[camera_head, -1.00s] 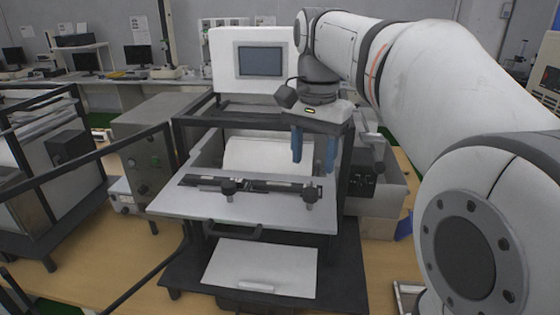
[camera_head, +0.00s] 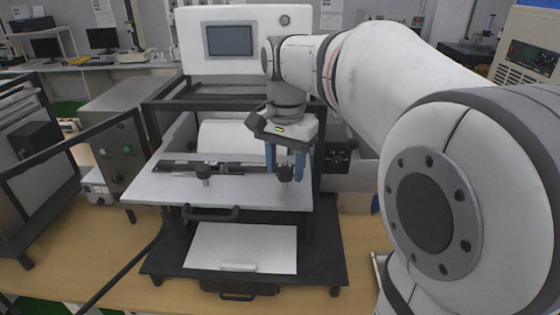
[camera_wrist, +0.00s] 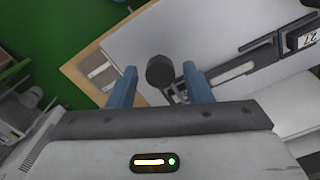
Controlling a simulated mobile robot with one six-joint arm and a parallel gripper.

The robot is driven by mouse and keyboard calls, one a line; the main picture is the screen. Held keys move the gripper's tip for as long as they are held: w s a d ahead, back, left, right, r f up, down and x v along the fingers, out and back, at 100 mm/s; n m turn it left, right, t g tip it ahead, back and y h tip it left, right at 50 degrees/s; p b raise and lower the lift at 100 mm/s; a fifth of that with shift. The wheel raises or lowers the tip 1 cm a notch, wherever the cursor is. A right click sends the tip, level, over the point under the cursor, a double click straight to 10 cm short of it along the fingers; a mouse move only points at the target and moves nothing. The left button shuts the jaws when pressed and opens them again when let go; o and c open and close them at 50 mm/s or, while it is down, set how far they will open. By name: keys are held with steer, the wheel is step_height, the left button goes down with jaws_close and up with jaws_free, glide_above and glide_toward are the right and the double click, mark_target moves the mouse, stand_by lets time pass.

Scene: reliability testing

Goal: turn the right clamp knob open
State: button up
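The right clamp knob (camera_head: 285,173) is a small dark round knob on the right part of the clamp bar (camera_head: 232,168), which lies on a white plate (camera_head: 230,194). The left clamp knob (camera_head: 203,173) stands further left on the same bar. My gripper (camera_head: 285,176) has blue fingers pointing down at the right knob. In the wrist view my gripper (camera_wrist: 158,82) is open, with the right knob (camera_wrist: 160,71) between the fingers near their tips. A gap shows on both sides, and I cannot tell if either finger touches it.
A dark handle (camera_head: 210,213) is on the plate's front edge. The machine's dark frame post (camera_head: 318,160) stands close to the right of my gripper. A screen housing (camera_head: 230,40) rises behind. A lower white panel (camera_head: 240,248) sits below the plate.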

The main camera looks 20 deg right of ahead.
steer(key=c, duration=0.8)
steer(key=shift+n, duration=0.4)
steer(key=n, duration=0.3)
steer(key=shift+n, duration=0.3)
steer(key=n, duration=0.4)
steer(key=shift+n, duration=0.3)
steer(key=n, duration=0.4)
steer(key=shift+n, duration=0.3)
steer(key=n, duration=0.4)
steer(key=shift+n, duration=0.3)
